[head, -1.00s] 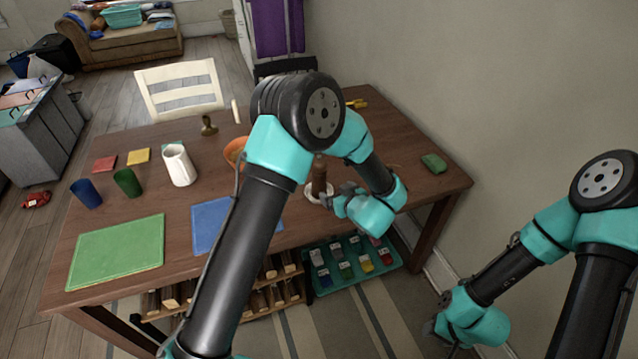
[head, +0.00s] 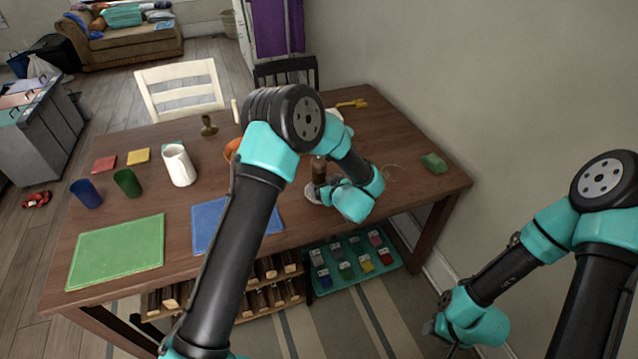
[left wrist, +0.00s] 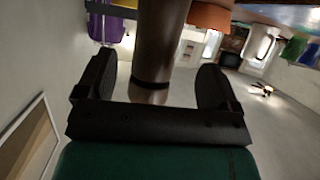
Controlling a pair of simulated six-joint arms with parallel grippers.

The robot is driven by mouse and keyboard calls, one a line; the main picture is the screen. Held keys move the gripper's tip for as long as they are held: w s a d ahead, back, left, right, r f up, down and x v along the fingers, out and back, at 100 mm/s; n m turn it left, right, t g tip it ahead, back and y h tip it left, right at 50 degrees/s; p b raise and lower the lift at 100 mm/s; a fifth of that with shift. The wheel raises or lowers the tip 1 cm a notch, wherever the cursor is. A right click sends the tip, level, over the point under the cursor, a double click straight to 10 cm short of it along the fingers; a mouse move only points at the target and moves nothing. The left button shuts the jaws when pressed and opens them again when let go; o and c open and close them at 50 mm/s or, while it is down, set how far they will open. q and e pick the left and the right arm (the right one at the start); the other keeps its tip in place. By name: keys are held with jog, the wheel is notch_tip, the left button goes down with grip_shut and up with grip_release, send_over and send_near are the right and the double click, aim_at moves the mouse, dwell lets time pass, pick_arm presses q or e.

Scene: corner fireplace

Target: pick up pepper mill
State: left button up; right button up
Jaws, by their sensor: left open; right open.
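The brown pepper mill (head: 319,170) stands upright on the wooden table, its lower part partly hidden by my left gripper (head: 318,192). In the left wrist view the mill (left wrist: 160,42) shows as a dark brown cylinder with a dark ring and a paler end, between the two black fingers of my left gripper (left wrist: 156,75). Those fingers are open, with visible gaps on both sides of the mill. My right gripper (head: 434,326) is open, low at the right, away from the table and the mill.
An orange bowl (head: 231,150), partly hidden by my left arm, and a white pitcher (head: 179,166) stand left of the mill. A green block (head: 433,163) lies to its right. A blue mat (head: 207,222) and green mat (head: 117,252) lie at the front. A wall borders the right side.

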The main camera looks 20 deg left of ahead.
aim_at(323, 174)
pick_arm(q)
jog(key=shift+x, duration=2.3)
jog(key=shift+w+d+f, duration=0.1)
jog(key=shift+d+f, duration=0.05)
jog(key=shift+c, duration=0.4)
jog(key=c, duration=1.1)
jog(key=shift+c, duration=0.2)
jog(key=shift+r, duration=0.45)
notch_tip(323, 174, up, 3)
jog(key=s+d+r, duration=0.1)
jog(key=s+d, duration=0.3)
jog(key=s, duration=1.1)
jog(key=shift+s, duration=0.25)
jog(key=shift+d, duration=0.15)
